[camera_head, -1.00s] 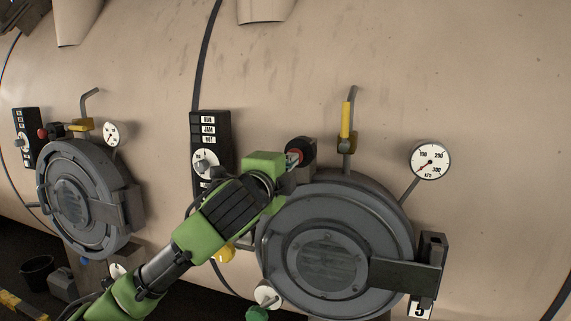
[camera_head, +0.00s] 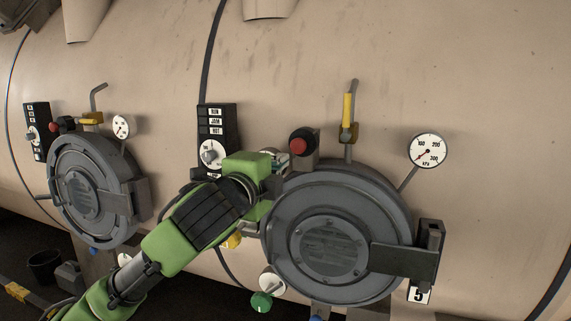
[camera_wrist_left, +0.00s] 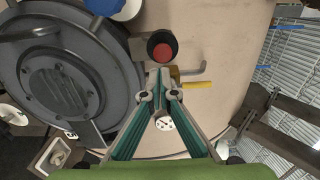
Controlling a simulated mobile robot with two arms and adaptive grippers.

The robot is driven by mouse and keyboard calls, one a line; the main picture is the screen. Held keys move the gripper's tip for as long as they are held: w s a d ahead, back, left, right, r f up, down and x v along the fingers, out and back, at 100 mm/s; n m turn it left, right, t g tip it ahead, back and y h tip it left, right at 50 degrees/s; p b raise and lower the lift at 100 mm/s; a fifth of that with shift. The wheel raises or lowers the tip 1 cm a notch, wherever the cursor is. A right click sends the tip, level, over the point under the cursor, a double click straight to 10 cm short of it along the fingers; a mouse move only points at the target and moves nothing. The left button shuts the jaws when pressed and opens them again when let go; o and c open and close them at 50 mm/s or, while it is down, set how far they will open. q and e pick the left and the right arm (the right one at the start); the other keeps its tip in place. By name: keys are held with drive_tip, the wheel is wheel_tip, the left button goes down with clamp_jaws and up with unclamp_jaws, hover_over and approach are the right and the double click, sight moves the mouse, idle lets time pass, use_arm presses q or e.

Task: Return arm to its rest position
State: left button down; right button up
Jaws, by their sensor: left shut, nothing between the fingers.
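My left arm, green with dark joints, comes in from the lower left of the head view. Its gripper (camera_head: 277,161) is mostly hidden behind the green wrist, just left of the red push button (camera_head: 299,146) and above the rim of the large grey round door (camera_head: 335,240). In the left wrist view the gripper (camera_wrist_left: 159,76) has its teal fingers together at the tips, empty. The red button (camera_wrist_left: 162,51) shows just beyond the tips there, and I cannot tell the gap in depth. My right gripper is in neither view.
A black switch panel (camera_head: 216,120) with a round knob is behind the wrist. A yellow-handled valve (camera_head: 348,112) and a pressure gauge (camera_head: 428,150) stand above the door. A second round door (camera_head: 90,190) is at the left. Open room lies in front of the beige vessel (camera_head: 480,70).

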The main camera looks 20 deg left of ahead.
use_arm(q)
drive_tip(key=s+b, duration=0.1)
drive_tip(key=s, duration=0.4)
drive_tip(key=s+d+f+n+g, duration=0.1)
drive_tip(key=s+f+n+g, duration=0.15)
drive_tip(key=f, duration=0.85)
drive_tip(key=s+d+f+n+g, duration=0.1)
drive_tip(key=s+f+n+g, duration=0.15)
drive_tip(key=f, duration=0.85)
drive_tip(key=s+d+f+n+g, duration=0.1)
drive_tip(key=s+f+n+g, duration=0.15)
drive_tip(key=f, duration=0.85)
drive_tip(key=s+a+f+n+g, duration=0.3)
drive_tip(key=s+f+n+g, duration=0.5)
drive_tip(key=s+f, duration=1.8)
drive_tip(key=f, duration=1.1)
drive_tip(key=s+f, duration=0.2)
drive_tip(key=f, duration=1.1)
drive_tip(key=s+a+f+g+b, duration=0.1)
drive_tip(key=s+a+f, duration=0.1)
drive_tip(key=s+f, duration=1.4)
drive_tip(key=shift+s+a+f+y, duration=0.25)
drive_tip(key=shift+s+y, duration=0.05)
drive_tip(key=shift+s, duration=0.3)
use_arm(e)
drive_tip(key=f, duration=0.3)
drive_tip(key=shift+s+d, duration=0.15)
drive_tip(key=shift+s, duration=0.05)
